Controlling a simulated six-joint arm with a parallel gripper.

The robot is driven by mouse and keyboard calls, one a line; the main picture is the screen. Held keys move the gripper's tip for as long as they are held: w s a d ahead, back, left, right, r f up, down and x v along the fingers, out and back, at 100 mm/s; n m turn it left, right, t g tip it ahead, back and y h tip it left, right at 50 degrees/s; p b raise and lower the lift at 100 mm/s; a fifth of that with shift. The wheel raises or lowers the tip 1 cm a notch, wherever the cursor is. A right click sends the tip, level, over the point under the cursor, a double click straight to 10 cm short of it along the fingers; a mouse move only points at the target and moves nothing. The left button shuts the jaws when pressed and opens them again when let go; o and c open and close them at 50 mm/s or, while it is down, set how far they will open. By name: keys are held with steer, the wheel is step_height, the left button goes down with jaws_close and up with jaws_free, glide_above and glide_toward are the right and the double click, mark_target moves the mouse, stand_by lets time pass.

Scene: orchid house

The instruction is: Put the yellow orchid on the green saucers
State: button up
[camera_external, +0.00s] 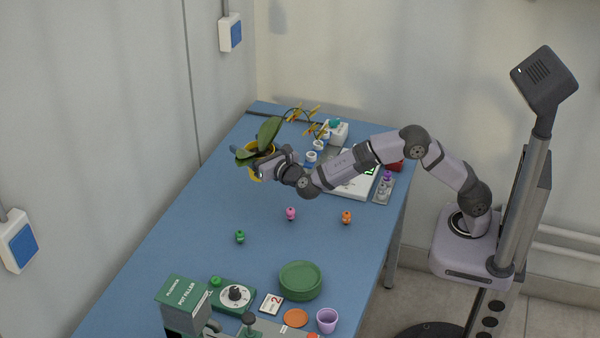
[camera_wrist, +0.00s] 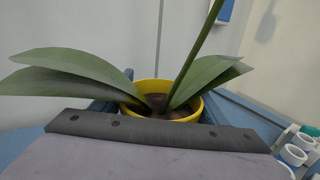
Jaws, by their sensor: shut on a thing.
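The yellow orchid (camera_external: 259,150) has a yellow pot, broad green leaves and a stem with yellow-red flowers leaning right. My gripper (camera_external: 264,166) is shut on its pot, over the far left part of the blue table. In the wrist view the yellow pot (camera_wrist: 152,88) sits upright between the dark jaws, with leaves spreading to both sides and the stem rising out of view. I cannot tell whether the pot is clear of the table. The green saucers (camera_external: 300,280) are stacked near the front of the table, well away from the orchid, with nothing on them.
Small pink (camera_external: 291,213), orange (camera_external: 347,217) and green (camera_external: 240,236) figures stand mid-table. A pot filler (camera_external: 185,302), an orange saucer (camera_external: 296,318) and a purple cup (camera_external: 327,320) surround the saucers. A white scale (camera_external: 352,187) lies under my arm.

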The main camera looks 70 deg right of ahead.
steer(key=s+a+r+n+t+y+p, duration=0.15)
steer(key=s+a+y, duration=0.35)
steer(key=a, duration=0.7)
steer(key=s+a+r+n+y, duration=0.25)
steer(key=s+a, duration=0.45)
steer(key=a, duration=0.4)
steer(key=s+a+r+n+t+y+p, duration=0.1)
steer(key=s+a+r+n+y, duration=0.35)
steer(key=a, duration=0.75)
step_height(320, 180, down, 13)
steer(key=s+d+m+h+p, duration=0.1)
steer(key=s+d+m+h, duration=0.1)
steer(key=shift+f, duration=0.2)
steer(key=shift+f, duration=0.1)
steer(key=shift+f, duration=0.1)
steer(key=o, duration=1.4)
steer(key=shift+s, duration=0.1)
steer(key=shift+c, duration=0.2)
